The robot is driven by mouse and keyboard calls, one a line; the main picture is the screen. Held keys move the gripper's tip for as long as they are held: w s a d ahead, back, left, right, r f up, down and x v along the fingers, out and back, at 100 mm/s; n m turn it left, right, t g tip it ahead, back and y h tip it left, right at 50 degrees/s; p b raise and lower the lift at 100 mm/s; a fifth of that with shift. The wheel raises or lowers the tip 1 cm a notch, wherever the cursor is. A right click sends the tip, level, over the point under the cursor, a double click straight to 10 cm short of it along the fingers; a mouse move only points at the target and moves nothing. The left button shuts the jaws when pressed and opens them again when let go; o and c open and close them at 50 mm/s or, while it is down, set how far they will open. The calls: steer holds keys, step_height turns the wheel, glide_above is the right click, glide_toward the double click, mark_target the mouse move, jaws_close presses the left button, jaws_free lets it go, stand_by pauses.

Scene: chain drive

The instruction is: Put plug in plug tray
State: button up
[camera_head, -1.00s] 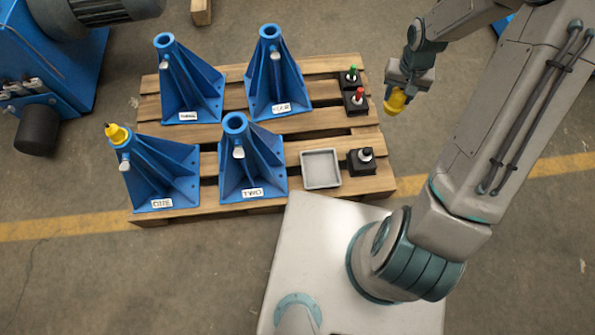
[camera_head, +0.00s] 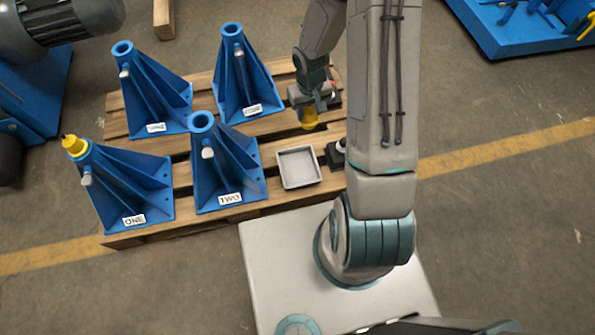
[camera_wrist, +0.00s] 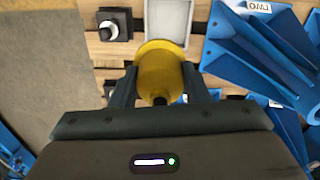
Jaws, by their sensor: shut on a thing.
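My gripper (camera_head: 309,104) is shut on a yellow plug (camera_head: 309,119) and holds it over the right part of the pallet, behind the tray. In the wrist view the plug (camera_wrist: 160,72) sits between the two fingers, with its wide flange away from the palm. The plug tray (camera_head: 298,167) is a grey, shallow, square tray on the pallet; it looks empty. Part of it also shows in the wrist view (camera_wrist: 168,22), just beyond the plug. A second yellow plug (camera_head: 75,146) sits on top of the blue stand labelled ONE.
Blue stands TWO (camera_head: 227,170) and ONE (camera_head: 128,190) stand left of the tray, with two more stands behind. A black block with a knob (camera_head: 337,153) is just right of the tray. My arm partly hides the pallet's (camera_head: 180,222) right end.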

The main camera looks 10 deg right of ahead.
steer(key=s+d+f+n+b, duration=0.15)
steer(key=s+f+b, duration=0.25)
steer(key=f+b, duration=0.65)
steer(key=s+d+f+n+b, duration=0.1)
steer(key=s+f+n+b, duration=0.35)
steer(key=f, duration=1.15)
steer(key=m+b, duration=0.3)
steer(key=b, duration=0.2)
glide_above(298, 169)
step_height(298, 169, down, 7)
steer(key=shift+w+d+f+b, duration=0.1)
steer(key=shift+f+b, duration=1.1)
steer(key=shift+f, duration=0.75)
steer(key=shift+f, duration=0.15)
steer(key=o, duration=1)
